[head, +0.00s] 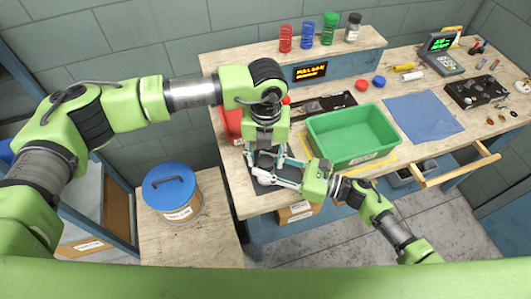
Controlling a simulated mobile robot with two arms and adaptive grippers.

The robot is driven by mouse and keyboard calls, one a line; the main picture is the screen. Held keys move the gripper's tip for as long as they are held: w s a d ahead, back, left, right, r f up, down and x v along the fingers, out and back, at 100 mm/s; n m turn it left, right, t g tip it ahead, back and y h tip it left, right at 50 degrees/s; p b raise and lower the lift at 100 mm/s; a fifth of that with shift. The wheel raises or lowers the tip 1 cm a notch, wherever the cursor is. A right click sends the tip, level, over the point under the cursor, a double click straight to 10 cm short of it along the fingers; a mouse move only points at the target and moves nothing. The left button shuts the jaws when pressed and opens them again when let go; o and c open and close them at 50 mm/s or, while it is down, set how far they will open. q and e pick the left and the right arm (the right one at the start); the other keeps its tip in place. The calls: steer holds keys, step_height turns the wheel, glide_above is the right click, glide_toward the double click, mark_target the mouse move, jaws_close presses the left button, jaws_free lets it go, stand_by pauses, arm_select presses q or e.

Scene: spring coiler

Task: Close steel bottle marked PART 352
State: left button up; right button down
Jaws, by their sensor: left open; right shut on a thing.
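My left gripper (266,158) points down over the dark mat (243,181) at the table's front left and is open. My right gripper (268,179) reaches in from the right, just below the left one. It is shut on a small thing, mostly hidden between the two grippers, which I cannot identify. I cannot make out any PART 352 marking. A grey bottle or jar with a dark top and pale label (352,28) stands upright on the back shelf.
A green bin (351,137) stands right of my grippers. A red container (231,124) is behind them at left. Coloured springs (307,34) stand on the shelf. A blue mat (423,117) lies at right. A blue-lidded drum (172,194) stands at lower left. A drawer (459,171) is open.

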arm_select(q)
steer(key=c, duration=1.1)
steer(key=shift+m, duration=1.7)
steer(key=o, duration=1.2)
